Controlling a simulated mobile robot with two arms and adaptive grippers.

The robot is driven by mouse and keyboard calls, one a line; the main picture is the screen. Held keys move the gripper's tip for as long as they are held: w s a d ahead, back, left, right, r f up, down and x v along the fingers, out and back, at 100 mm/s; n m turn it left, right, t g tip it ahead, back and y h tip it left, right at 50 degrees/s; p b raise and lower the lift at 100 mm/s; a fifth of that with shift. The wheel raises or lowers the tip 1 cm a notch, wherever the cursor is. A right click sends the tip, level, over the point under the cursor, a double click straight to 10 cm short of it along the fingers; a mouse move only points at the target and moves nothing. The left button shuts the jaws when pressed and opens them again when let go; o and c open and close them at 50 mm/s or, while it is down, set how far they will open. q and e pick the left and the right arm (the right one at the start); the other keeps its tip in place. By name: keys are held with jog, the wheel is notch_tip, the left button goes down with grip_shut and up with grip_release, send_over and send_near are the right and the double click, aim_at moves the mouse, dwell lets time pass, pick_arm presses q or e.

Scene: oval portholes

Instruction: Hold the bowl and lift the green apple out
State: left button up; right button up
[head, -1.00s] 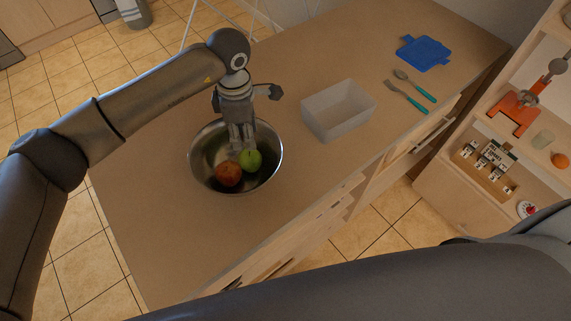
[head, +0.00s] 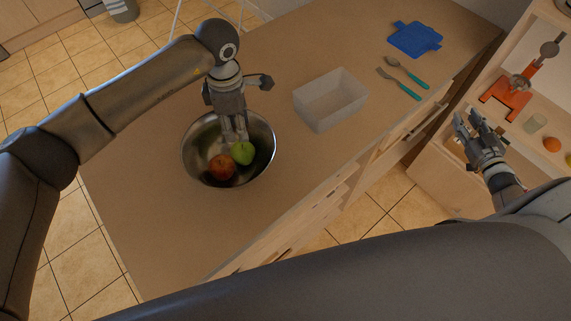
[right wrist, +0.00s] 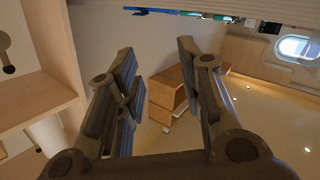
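A metal bowl (head: 190,160) stands on the counter, holding a green apple (head: 243,153) and a red apple (head: 221,168) side by side. My left gripper (head: 235,140) points down at the bowl's far side, its fingertips close above the green apple. Whether its fingers are closed on the rim or apart is unclear. My right gripper (head: 470,124) is raised at the right, in front of the shelf and far from the bowl. It is open and empty, as the right wrist view (right wrist: 160,85) shows.
A clear empty box (head: 330,100) stands right of the bowl. A fork (head: 400,85), a spoon (head: 407,72) and a blue board (head: 414,39) lie further back. A shelf (head: 432,168) with an orange juicer (head: 508,94) is at the right. The counter's near part is clear.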

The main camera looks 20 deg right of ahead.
jog(key=w+a+r+n+y, duration=0.1)
jog(key=w+a+n, duration=0.2)
jog(key=a+n, duration=0.3)
jog(key=w+a+r+n+y, duration=0.1)
jog(key=w+a+n, duration=0.1)
jog(key=a+n, duration=0.5)
jog(key=w+a+r+n+y, duration=0.1)
jog(key=w+a+n, duration=0.2)
jog(key=a, duration=1.2)
jog(key=shift+w+a+r+n, duration=0.1)
jog(key=shift+w+a+n, duration=0.05)
jog(key=shift+n, duration=0.8)
jog(key=shift+w+a+n, duration=0.15)
jog(key=shift+n, duration=0.8)
jog(key=s+a+r+n, duration=0.1)
jog(key=a+r+n, duration=0.15)
jog(key=a, duration=0.45)
jog(key=s+a+r+n, duration=0.1)
jog(key=s+a+n, duration=0.1)
jog(key=a+n, duration=0.35)
jog(key=n+g, duration=0.2)
send_near(274, 138)
jog(key=x, duration=1)
jog(key=shift+f, duration=0.25)
grip_shut()
